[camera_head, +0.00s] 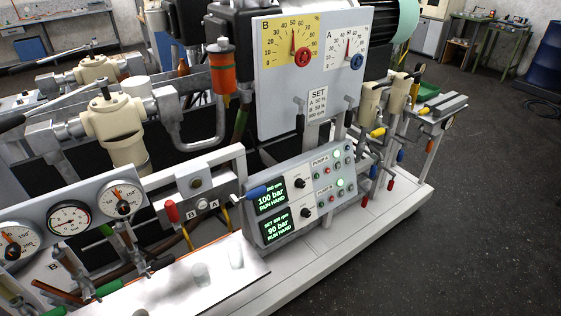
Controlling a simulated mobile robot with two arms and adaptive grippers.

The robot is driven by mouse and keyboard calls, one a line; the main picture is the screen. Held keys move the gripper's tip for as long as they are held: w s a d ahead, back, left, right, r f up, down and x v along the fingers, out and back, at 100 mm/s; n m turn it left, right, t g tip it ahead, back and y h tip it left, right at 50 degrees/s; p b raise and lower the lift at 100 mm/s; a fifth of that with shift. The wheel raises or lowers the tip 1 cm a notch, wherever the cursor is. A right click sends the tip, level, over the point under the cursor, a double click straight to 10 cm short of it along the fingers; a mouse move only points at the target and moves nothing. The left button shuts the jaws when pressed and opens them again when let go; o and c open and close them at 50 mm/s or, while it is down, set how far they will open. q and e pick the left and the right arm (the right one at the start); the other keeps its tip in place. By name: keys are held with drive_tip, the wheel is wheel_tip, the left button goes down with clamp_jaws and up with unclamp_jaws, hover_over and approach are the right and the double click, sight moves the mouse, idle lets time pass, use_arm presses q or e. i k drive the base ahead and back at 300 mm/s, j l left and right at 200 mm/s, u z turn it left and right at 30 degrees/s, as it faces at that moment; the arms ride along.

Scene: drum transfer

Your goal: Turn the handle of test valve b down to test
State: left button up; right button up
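No label reading "test valve" is legible, so I cannot tell for sure which handle is test valve b. A small plate marked B and A (203,204) sits on a grey bracket, with a red handle (172,211) standing upright at its left and a blue handle (257,192) lying roughly level at its right. Another B label (53,268) is at the lower left below the gauges, near valves with green handles (108,288). Neither of my grippers shows in the head view.
The gauge panel (68,218) stands at the left. The control box (300,195) shows 100 bar and 90 bar. A white A/B dial board (310,75) rises behind it. Valves with yellow and red handles (378,132) stand at right. The floor (480,200) at right is clear.

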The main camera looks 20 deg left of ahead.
sight(169, 205)
drive_tip(key=u, duration=1.35)
